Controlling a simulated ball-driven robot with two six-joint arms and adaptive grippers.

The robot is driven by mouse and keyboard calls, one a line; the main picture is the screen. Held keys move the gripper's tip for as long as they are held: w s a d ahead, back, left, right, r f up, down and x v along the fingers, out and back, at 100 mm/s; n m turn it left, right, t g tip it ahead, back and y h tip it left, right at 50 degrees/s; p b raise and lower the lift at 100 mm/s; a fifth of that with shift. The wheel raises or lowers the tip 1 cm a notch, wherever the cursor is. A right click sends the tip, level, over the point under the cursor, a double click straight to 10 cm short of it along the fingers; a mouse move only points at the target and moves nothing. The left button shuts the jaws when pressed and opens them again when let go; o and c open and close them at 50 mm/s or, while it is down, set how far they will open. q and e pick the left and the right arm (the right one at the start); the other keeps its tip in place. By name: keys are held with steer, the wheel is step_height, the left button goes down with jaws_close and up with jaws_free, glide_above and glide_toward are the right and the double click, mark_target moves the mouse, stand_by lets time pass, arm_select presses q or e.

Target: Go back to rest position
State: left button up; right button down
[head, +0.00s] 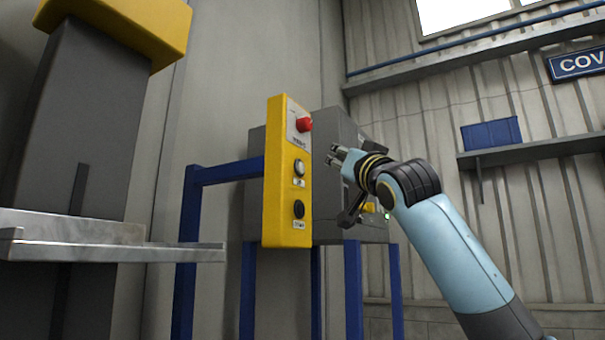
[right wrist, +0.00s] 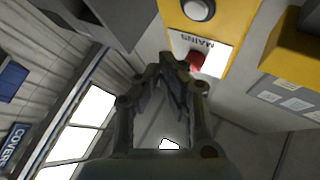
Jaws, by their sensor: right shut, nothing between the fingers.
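My right gripper (head: 337,155) is raised in front of the yellow control box (head: 274,180), just to the right of it in the head view. Its fingers are shut with nothing between them. In the right wrist view the shut gripper (right wrist: 172,62) points toward a red knob (right wrist: 194,60) on a white plate marked MAINS. The red knob (head: 303,124) also shows near the top of the control box in the head view. I cannot tell whether the fingertips touch the box. My left gripper is not in view.
A grey cabinet (head: 335,200) stands behind the control box on a blue frame (head: 188,250). A shelf with a blue bin (head: 491,134) is on the right wall.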

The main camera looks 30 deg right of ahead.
steer(key=shift+s+d, duration=0.1)
steer(key=shift+s, duration=0.15)
stand_by(0.3)
